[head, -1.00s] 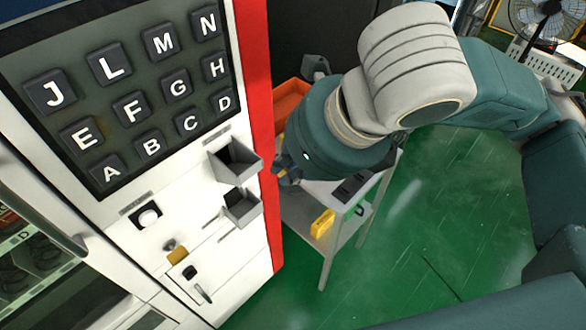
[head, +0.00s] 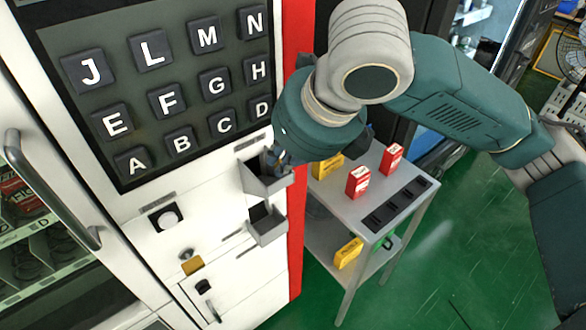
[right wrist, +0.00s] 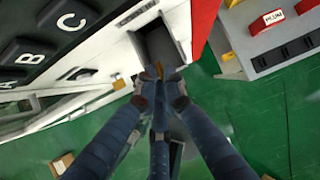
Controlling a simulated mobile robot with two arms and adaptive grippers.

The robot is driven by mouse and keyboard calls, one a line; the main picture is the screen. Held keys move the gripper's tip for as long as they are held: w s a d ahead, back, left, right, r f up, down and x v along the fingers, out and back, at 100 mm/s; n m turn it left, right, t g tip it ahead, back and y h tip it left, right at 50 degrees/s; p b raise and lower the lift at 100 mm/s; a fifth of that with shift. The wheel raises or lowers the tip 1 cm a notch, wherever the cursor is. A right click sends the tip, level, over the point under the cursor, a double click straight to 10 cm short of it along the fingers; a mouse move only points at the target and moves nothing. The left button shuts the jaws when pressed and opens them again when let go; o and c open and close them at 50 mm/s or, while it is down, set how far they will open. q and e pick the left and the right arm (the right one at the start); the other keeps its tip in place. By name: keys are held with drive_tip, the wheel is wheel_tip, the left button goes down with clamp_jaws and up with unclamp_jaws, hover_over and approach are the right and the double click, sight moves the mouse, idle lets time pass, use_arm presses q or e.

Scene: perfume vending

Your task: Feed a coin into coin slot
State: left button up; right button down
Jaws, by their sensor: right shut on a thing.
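My right gripper (head: 274,163) is at the upper grey open-topped box (head: 262,184) on the vending machine's white front, below the letter keys. In the right wrist view its fingertips (right wrist: 160,82) are closed together, with a small gold-orange thing, seemingly the coin (right wrist: 158,69), between them. The coin is mostly hidden by the fingers. The grey box (right wrist: 163,42) opens just beyond the fingertips; I cannot tell whether the coin is inside its rim. A second grey box (head: 267,228) is below the first. My left gripper is out of view.
A grey cart (head: 340,203) with red boxes (head: 358,181) and a yellow box (head: 348,252) stands right of the machine's red edge (head: 296,230). A round button (head: 167,217) and a brass-coloured lock (head: 192,264) are left of the boxes. Green floor is open at right.

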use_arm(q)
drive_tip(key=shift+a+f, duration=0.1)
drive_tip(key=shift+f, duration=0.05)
use_arm(e)
drive_tip(key=shift+w+a+f, duration=0.45)
drive_tip(key=shift+w+f, duration=0.2)
drive_tip(key=shift+f, duration=0.05)
drive_tip(key=shift+w+a+f, duration=0.45)
drive_tip(key=shift+w+f, duration=0.15)
drive_tip(key=shift+f, duration=0.1)
drive_tip(key=c, duration=1.8)
unclamp_jaws()
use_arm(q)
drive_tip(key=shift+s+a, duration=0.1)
use_arm(e)
drive_tip(key=shift+o, duration=0.2)
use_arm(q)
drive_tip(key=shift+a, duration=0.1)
use_arm(e)
drive_tip(key=shift+r, duration=0.1)
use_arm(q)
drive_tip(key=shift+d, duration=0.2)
use_arm(e)
drive_tip(key=v, duration=1.1)
drive_tip(key=shift+s+r, duration=0.25)
drive_tip(key=shift+r, duration=0.1)
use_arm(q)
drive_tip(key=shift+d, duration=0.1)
use_arm(e)
drive_tip(key=shift+d, duration=0.1)
